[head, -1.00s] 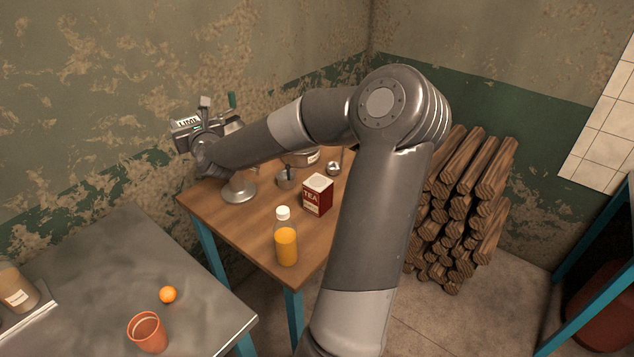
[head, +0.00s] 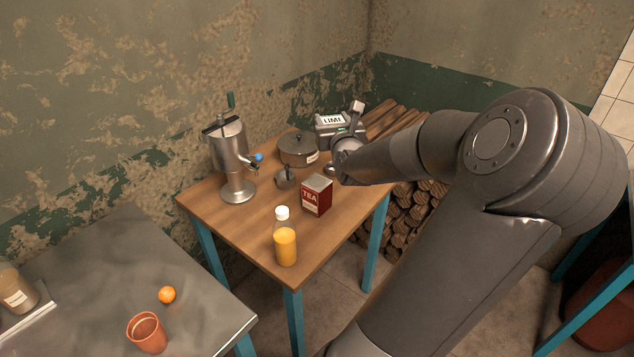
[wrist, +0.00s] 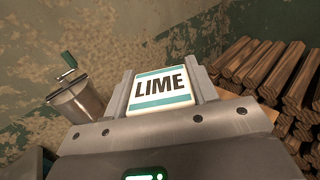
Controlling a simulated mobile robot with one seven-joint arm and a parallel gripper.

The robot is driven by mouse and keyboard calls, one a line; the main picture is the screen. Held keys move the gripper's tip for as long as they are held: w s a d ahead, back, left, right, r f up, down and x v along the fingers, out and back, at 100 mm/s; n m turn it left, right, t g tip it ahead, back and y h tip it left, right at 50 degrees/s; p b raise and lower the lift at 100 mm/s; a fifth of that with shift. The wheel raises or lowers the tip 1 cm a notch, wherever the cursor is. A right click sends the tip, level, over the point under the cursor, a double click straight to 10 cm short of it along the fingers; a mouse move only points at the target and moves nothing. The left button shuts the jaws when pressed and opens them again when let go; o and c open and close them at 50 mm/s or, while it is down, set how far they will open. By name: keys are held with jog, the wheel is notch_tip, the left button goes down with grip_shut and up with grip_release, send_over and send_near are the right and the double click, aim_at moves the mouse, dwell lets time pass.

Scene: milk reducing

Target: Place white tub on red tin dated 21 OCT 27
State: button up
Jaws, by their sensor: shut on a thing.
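My gripper (head: 342,131) is shut on a white tub (head: 332,119) with teal bands, marked LIME. It holds the tub in the air at the back right of the wooden table, beyond the lidded pot. The tub's lettered face also shows in the wrist view (wrist: 161,88) between the fingers. A red tin (head: 317,196) marked TEA, with a pale top, stands upright on the table, nearer the camera than my gripper and a little to its left. Its top looks clear. No date is readable on the tin.
Stacked logs (head: 407,222) lie behind to the right. A grey table (head: 105,275) holds an orange (head: 167,294) and a cup (head: 147,331).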

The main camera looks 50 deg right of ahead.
jog(key=s+d+m+g+h, duration=0.1)
jog(key=s+d, duration=0.1)
jog(key=s, duration=0.4)
send_over(317, 180)
notch_tip(317, 180, down, 13)
jog(key=shift+w+r, duration=0.1)
jog(key=shift+r, duration=0.05)
jog(key=shift+f, duration=2)
jog(key=shift+f, duration=0.1)
jog(key=o, duration=1)
